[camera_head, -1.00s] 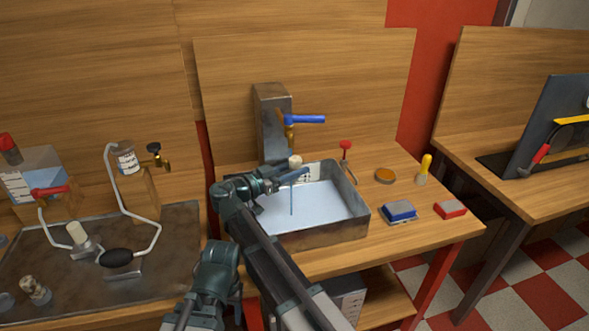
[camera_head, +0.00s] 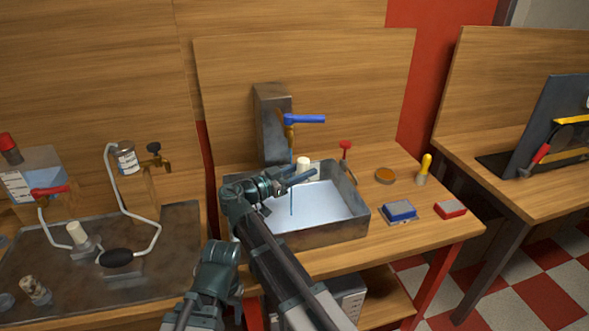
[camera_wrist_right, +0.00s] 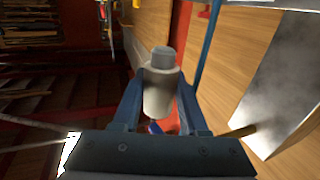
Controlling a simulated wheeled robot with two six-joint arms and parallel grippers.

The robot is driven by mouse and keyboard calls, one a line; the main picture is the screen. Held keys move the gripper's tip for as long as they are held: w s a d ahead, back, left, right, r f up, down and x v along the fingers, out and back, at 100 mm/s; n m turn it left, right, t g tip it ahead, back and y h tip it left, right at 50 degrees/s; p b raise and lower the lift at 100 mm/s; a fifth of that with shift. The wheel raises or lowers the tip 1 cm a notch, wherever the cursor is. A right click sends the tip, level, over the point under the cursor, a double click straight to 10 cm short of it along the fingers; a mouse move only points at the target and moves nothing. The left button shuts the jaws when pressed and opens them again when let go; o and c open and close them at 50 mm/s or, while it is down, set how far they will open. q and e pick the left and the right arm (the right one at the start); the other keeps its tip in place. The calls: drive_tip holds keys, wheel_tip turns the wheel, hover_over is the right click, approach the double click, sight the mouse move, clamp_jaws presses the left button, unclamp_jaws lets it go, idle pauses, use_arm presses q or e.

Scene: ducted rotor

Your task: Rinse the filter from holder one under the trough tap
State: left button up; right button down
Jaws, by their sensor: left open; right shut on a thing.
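My right gripper (camera_head: 296,180) is over the trough (camera_head: 345,232), below the tap (camera_head: 290,132) with its blue lever. It is shut on a pale cylindrical filter (camera_wrist_right: 159,95) with a grey end, seen between its fingers in the right wrist view. In the head view the filter's white top (camera_head: 303,162) shows just behind the fingers. A thin blue water stream (camera_head: 291,203) falls from the tap into the trough; in the wrist view the stream (camera_wrist_right: 208,48) passes beside the filter, apparently apart from it. My left arm shows at the bottom, but its fingers do not.
A white cylinder (camera_head: 76,233) stands in a fitting on the dark left tray (camera_head: 180,240), and a stained one (camera_head: 35,290) lies nearer. A red-topped tool (camera_head: 345,146), blue sponge block (camera_head: 399,210) and red block (camera_head: 450,209) are right of the trough.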

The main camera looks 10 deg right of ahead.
drive_tip(key=s+d, duration=0.2)
drive_tip(key=s, duration=0.1)
drive_tip(key=s+d, duration=0.1)
drive_tip(key=s, duration=0.1)
idle(0.4)
idle(1.3)
use_arm(q)
wheel_tip(320, 180, up, 4)
drive_tip(key=p, duration=0.4)
use_arm(e)
drive_tip(key=s+d+r, duration=0.2)
drive_tip(key=s+r, duration=0.2)
drive_tip(key=shift+s+d, duration=0.15)
drive_tip(key=shift+d, duration=0.25)
use_arm(q)
drive_tip(key=shift+c, duration=0.2)
